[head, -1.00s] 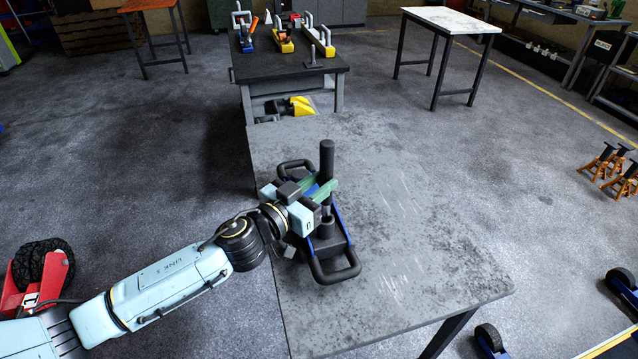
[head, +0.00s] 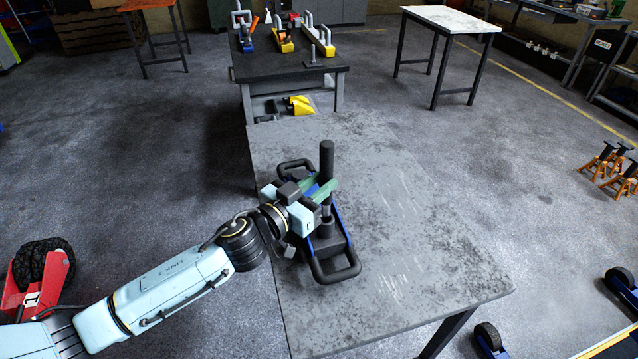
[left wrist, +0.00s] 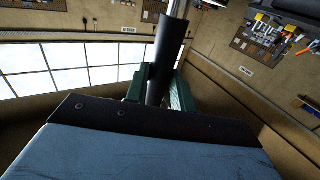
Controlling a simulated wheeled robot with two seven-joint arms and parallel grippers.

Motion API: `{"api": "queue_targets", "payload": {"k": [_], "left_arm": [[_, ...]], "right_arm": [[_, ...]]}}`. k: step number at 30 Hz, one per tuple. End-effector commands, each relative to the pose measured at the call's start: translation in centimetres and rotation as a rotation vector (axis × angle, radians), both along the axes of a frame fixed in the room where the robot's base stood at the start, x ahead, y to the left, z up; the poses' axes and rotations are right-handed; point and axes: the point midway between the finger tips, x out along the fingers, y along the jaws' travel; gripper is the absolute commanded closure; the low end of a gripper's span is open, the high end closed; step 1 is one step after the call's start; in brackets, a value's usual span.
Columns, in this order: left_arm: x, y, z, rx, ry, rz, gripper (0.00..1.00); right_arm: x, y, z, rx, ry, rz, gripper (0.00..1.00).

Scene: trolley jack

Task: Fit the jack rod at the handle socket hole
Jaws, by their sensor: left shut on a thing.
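The jack rod (head: 327,158) is dark and stands about upright over the jack. My left gripper (head: 324,190), with green fingers, is shut on it. In the left wrist view the rod (left wrist: 165,55) runs up between the green fingers (left wrist: 160,90). The trolley jack (head: 334,246), black and blue with looped handles at both ends, lies on the grey table. The rod's lower end is at the middle of the jack. The handle socket hole is not clearly visible, so I cannot tell whether the rod is in it. My right gripper is not in view.
The grey worn table (head: 420,250) is bare to the right of the jack. A dark bench (head: 295,70) with several tools stands beyond its far end. A white-topped table (head: 450,18) stands back right. Orange stands (head: 605,165) are on the floor at right.

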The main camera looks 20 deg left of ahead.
Motion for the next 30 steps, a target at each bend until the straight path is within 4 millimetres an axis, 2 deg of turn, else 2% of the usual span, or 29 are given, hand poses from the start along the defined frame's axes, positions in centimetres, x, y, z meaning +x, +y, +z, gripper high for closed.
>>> {"api": "queue_targets", "payload": {"k": [20,30], "left_arm": [[-0.01,-0.03,0.09,0.000,-0.002,-0.001,1.00],[-0.02,-0.04,-0.60,0.000,-0.002,-0.001,1.00]], "right_arm": [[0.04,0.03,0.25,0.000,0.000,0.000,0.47],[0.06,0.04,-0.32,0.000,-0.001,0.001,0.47]]}}
